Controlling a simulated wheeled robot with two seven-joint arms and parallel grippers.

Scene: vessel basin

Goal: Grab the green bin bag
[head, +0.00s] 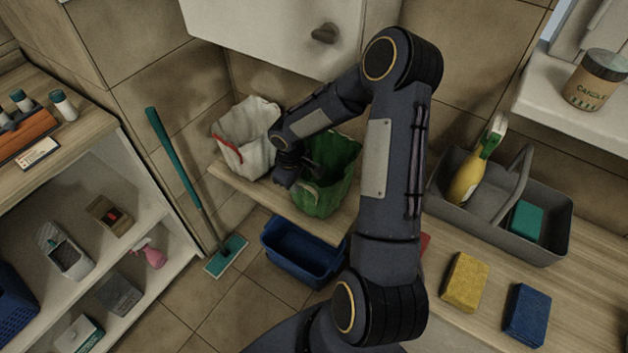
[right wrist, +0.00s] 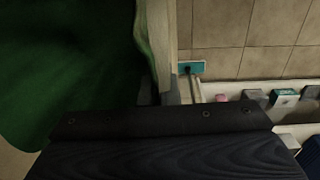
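The green bin bag (head: 327,190) stands open on the wooden ledge, beside a white bag. My right gripper (head: 288,172) is at the left side of its rim, between the two bags. In the right wrist view the green bag (right wrist: 65,65) fills the left side. There the fingers of my right gripper (right wrist: 160,94) are close together, with the bag's rim running down between them. They look shut on the rim, though the tips are dark and partly hidden. My left gripper is not in view.
The white bag with a red band (head: 246,140) stands close to the left. A blue tub (head: 300,254) is on the floor below the ledge. A green mop (head: 226,256) leans at the left. A grey caddy (head: 545,232) and sponges (head: 465,283) lie on the right.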

